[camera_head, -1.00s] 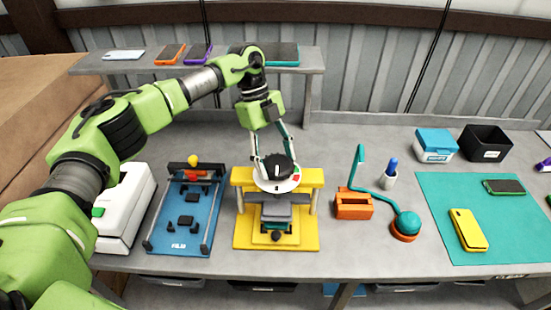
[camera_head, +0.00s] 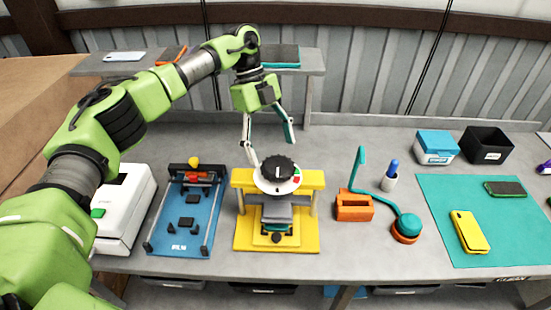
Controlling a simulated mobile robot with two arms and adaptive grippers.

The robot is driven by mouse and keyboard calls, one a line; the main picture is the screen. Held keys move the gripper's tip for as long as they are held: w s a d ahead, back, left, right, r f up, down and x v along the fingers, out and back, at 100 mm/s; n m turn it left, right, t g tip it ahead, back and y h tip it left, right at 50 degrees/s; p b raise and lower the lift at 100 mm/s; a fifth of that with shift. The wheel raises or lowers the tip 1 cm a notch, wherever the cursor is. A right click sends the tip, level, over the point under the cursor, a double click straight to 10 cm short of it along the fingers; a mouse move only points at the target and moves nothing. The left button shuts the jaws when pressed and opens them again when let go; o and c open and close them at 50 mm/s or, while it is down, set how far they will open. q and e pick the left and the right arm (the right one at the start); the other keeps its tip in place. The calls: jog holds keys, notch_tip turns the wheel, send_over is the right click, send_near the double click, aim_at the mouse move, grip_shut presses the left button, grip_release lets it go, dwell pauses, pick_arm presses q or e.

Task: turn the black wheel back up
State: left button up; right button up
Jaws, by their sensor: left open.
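The black wheel (camera_head: 276,168) is a ridged knob with a white mark on top. It sits on a white round dial plate with coloured patches, on top of the yellow press (camera_head: 310,178). Below it a grey block (camera_head: 278,213) sits in the press above the yellow base. My left gripper (camera_head: 273,151) is open, with its fingers spread above and behind the wheel. One finger is close to the wheel's left side and the other is up to the right, apart from it. My right gripper is not in view.
A blue film frame (camera_head: 182,220) and a white machine (camera_head: 125,210) stand left of the press. An orange block (camera_head: 353,205) and a teal-capped lamp-like tool (camera_head: 408,225) stand right. A teal mat (camera_head: 450,195) lies far right.

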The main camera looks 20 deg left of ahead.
pick_arm(q)
jog(key=v, duration=0.7)
jog(key=shift+r, duration=0.15)
